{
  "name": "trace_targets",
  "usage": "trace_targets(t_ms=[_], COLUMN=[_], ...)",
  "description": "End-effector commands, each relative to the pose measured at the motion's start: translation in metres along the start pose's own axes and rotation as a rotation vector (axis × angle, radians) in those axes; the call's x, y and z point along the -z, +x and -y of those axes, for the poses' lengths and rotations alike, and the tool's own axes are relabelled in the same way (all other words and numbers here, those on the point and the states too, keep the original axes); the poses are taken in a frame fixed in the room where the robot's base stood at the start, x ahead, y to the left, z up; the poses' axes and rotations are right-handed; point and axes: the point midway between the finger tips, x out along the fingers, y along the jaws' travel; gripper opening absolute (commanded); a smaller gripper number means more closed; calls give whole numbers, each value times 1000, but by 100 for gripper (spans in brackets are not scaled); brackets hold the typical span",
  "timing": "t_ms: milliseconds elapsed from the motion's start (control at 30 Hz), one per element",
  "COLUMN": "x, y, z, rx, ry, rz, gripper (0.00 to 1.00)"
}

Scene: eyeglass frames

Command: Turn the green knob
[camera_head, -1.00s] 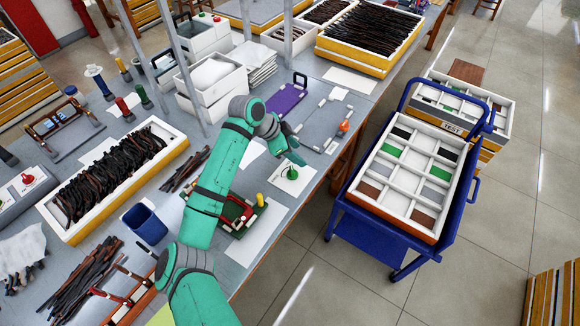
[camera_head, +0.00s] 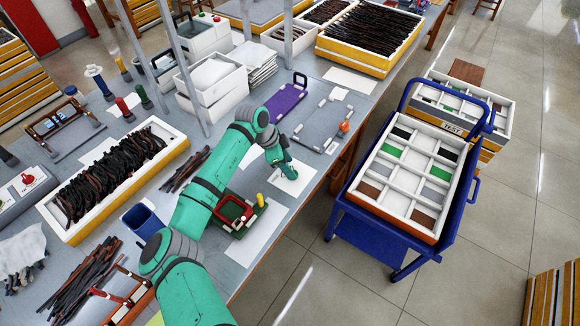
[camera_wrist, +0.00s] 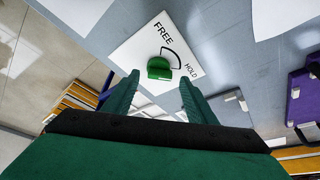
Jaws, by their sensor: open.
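The green knob (camera_wrist: 159,68) sits on a white plate (camera_wrist: 137,52) marked FREE and HOLD, in the wrist view. A black arc runs between the two words beside the knob. My gripper (camera_wrist: 158,82) is open, with one finger on each side below the knob in the picture. The knob is between the finger lines, just beyond the tips, and I see no contact. In the head view my gripper (camera_head: 291,176) is over the white plate (camera_head: 302,180) and hides the knob.
A green fixture with a red frame (camera_head: 236,213) stands just left of the plate. The table edge and a blue cart (camera_head: 340,225) are to the right.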

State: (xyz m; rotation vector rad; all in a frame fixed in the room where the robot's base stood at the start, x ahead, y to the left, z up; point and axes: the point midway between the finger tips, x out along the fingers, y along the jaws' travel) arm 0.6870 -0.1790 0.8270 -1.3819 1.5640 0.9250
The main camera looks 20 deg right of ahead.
Motion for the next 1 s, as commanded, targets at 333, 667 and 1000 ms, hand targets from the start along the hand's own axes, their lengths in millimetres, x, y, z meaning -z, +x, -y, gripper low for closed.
trace_targets(t_ms=[333, 667, 1000], x=[0, 0, 0], y=[14, 14, 14], z=[0, 0, 0], rx=[0, 1, 16], ry=[1, 0, -36], rz=[-1, -1, -2], gripper=[51, 10, 10])
